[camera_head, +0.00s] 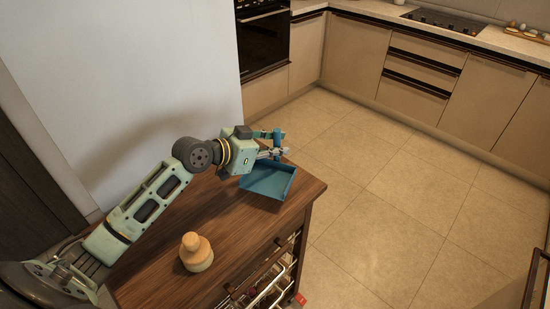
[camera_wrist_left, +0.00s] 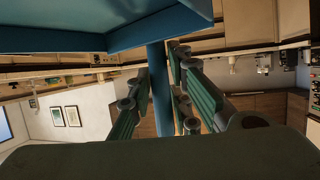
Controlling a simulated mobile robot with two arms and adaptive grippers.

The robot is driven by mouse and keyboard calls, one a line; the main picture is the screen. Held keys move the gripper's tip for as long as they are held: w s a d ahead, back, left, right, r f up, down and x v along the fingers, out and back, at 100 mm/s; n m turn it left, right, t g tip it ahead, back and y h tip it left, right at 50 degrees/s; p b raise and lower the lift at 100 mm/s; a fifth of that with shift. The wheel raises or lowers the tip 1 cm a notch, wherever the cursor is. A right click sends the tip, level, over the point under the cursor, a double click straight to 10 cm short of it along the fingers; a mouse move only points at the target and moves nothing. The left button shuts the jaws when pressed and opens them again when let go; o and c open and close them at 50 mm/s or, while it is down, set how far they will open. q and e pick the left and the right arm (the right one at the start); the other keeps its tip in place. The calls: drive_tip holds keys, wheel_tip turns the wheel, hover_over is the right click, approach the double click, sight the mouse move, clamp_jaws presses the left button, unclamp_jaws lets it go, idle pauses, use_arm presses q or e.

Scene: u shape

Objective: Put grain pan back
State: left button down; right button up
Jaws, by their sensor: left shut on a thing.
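The grain pan is a blue dustpan-like scoop (camera_head: 268,180) at the far right end of the wooden cabinet top. In the head view it looks to be at or just above the top; I cannot tell whether it touches. My left gripper (camera_head: 275,151) is shut on the pan's blue handle. In the left wrist view the handle (camera_wrist_left: 159,90) passes between the fingers (camera_wrist_left: 172,100), and the underside of the pan (camera_wrist_left: 60,38) fills the top. My right gripper is not in view.
A light wooden knob-shaped object (camera_head: 196,252) stands on the wooden cabinet top (camera_head: 165,270), in front of my left arm. The cabinet has an open wire rack (camera_head: 275,285) below its right edge. Tiled floor (camera_head: 370,210) is clear toward the kitchen counters (camera_head: 425,75).

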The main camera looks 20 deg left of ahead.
sight(273, 160)
use_arm(q)
drive_tip(key=f, duration=0.3)
drive_tip(key=shift+a+f+p, duration=0.2)
drive_tip(key=shift+f+p, duration=0.15)
drive_tip(key=shift+f, duration=0.2)
drive_tip(key=shift+f, duration=0.25)
drive_tip(key=c, duration=1.6)
unclamp_jaws()
drive_tip(key=shift+r, duration=0.1)
